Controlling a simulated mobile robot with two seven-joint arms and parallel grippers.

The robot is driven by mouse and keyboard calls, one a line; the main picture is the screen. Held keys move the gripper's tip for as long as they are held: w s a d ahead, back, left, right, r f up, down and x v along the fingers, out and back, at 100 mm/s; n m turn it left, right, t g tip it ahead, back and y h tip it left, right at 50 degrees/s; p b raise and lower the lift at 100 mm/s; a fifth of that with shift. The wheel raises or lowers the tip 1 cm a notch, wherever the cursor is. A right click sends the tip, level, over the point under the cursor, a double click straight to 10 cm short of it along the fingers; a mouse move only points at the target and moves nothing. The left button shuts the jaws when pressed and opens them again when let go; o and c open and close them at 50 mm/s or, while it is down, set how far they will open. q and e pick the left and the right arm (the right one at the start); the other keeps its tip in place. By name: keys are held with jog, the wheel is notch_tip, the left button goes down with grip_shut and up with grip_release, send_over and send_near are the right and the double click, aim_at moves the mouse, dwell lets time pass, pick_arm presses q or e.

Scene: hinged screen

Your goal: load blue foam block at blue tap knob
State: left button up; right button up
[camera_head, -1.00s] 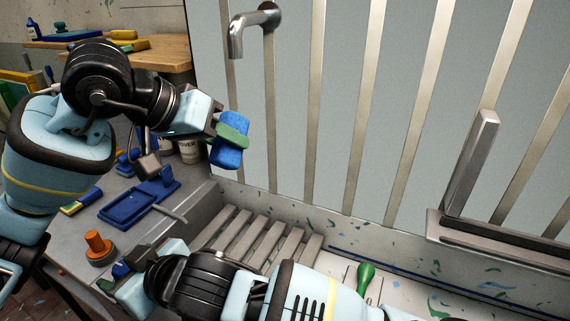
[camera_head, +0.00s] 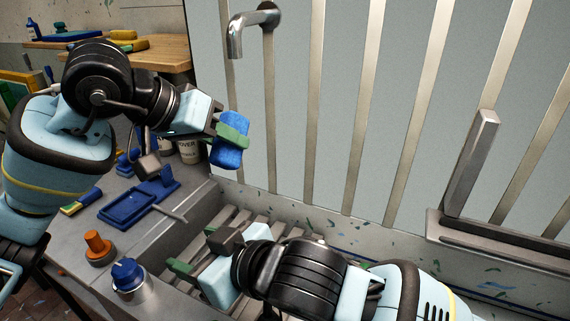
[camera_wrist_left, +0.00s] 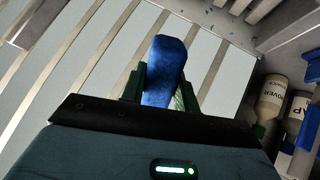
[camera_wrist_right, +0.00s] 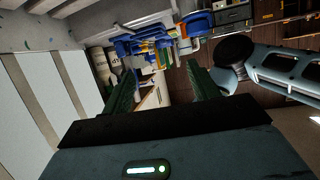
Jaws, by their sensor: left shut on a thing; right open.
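The blue foam block (camera_head: 228,152) is gripped by my left gripper (camera_head: 230,138), held in the air in front of the barred screen. It also shows between the green fingers in the left wrist view (camera_wrist_left: 164,72). The blue tap knob (camera_head: 127,274) sits on a short metal base on the counter at lower left, left of the sink. My right gripper (camera_head: 197,253) is open and empty over the slatted sink, to the right of the blue knob and apart from it. Its spread fingers show with nothing between them in the right wrist view (camera_wrist_right: 163,88).
An orange knob (camera_head: 98,246) stands just behind the blue one. A blue tray (camera_head: 125,208) and bottles (camera_head: 188,150) are farther back on the counter. A metal tap (camera_head: 236,36) and several vertical bars (camera_head: 312,100) stand behind the slatted sink (camera_head: 240,218).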

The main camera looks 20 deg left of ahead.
jog(key=w+d+r+m+t, duration=0.1)
jog(key=w+d+r+t, duration=0.1)
jog(key=w+d+r, duration=0.2)
jog(key=w+d+r+m+t+y, duration=0.1)
jog(key=w+d+r, duration=0.3)
jog(key=w, duration=0.6)
jog(key=shift+d+m+t, duration=0.4)
jog(key=shift+d+t, duration=0.1)
jog(key=shift+t, duration=0.4)
jog(key=s+a+f+m+g, duration=0.2)
jog(key=s+m, duration=0.4)
jog(key=m, duration=0.4)
jog(key=s+a+f+m+g, duration=0.3)
jog(key=s+m, duration=0.3)
jog(key=m, duration=0.4)
jog(key=s+a+f+m+g+h, duration=0.1)
jog(key=s+a+f+m+g, duration=0.1)
jog(key=s+m, duration=0.4)
jog(key=a+f+m, duration=0.1)
jog(key=a+m, duration=0.1)
jog(key=m, duration=0.2)
jog(key=shift+s+a+f+g, duration=0.15)
jog(key=shift+s+a+g, duration=0.15)
jog(key=shift+s+a, duration=0.1)
